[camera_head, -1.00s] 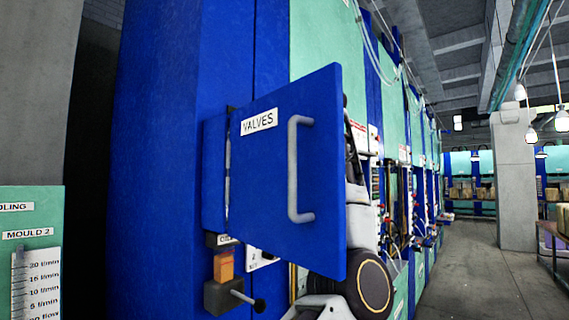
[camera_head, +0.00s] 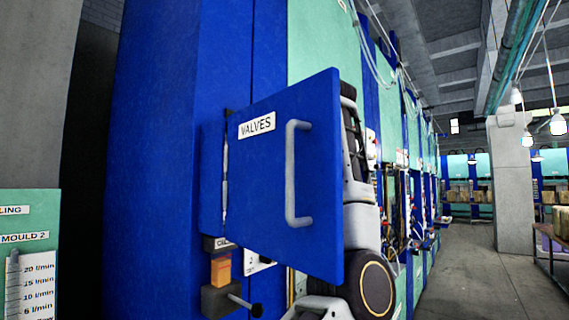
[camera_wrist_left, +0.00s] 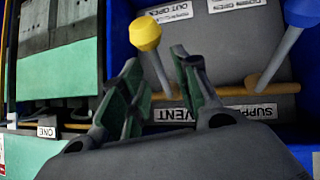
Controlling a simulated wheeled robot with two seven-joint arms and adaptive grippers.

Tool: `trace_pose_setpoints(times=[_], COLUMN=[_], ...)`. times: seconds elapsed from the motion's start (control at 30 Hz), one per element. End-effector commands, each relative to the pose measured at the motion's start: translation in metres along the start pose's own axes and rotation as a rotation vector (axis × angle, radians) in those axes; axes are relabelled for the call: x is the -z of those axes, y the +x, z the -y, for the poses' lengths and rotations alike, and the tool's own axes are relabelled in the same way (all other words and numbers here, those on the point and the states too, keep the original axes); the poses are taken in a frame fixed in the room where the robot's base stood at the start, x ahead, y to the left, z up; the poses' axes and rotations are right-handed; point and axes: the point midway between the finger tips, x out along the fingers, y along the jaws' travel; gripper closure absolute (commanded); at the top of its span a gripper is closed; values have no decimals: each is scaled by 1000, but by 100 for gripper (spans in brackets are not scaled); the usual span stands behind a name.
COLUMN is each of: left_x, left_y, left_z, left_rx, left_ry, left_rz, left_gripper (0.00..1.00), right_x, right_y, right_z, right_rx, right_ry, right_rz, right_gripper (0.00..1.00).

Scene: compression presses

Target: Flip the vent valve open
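In the left wrist view, the vent valve is a grey lever with a yellow knob (camera_wrist_left: 146,34), by an upside-down VENT label (camera_wrist_left: 170,114). Its stem rises from a brass pipe (camera_wrist_left: 228,90). My left gripper (camera_wrist_left: 157,60) is open, with its green-padded fingers either side of the stem in the picture. The knob shows beyond the fingertips; I cannot tell whether either finger touches the lever. In the head view, the blue VALVES door (camera_head: 270,185) stands open and hides my left gripper. My right gripper is not in view.
The supply lever with a blue knob (camera_wrist_left: 302,12) stands right of the vent lever, by a SUPPLY label (camera_wrist_left: 245,112). A grey door handle (camera_head: 292,175) faces the camera. An orange block (camera_head: 221,269) and a small black-knobbed lever (camera_head: 255,309) sit below the door.

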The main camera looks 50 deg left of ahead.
Motion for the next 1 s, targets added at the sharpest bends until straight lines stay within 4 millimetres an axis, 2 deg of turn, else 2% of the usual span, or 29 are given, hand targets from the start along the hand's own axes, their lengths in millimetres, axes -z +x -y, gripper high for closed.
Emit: trace_pose_setpoints(times=[0.6, 1.0], left_x=[-50, -64], left_y=[-67, -85], left_z=[10, 14], left_rx=[-3, -1], left_ry=[2, 1], left_rz=[1, 0], left_gripper=[69, 69], right_x=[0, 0], right_y=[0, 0], right_z=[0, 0], right_rx=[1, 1], right_ry=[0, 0], right_rz=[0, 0], right_gripper=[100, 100])
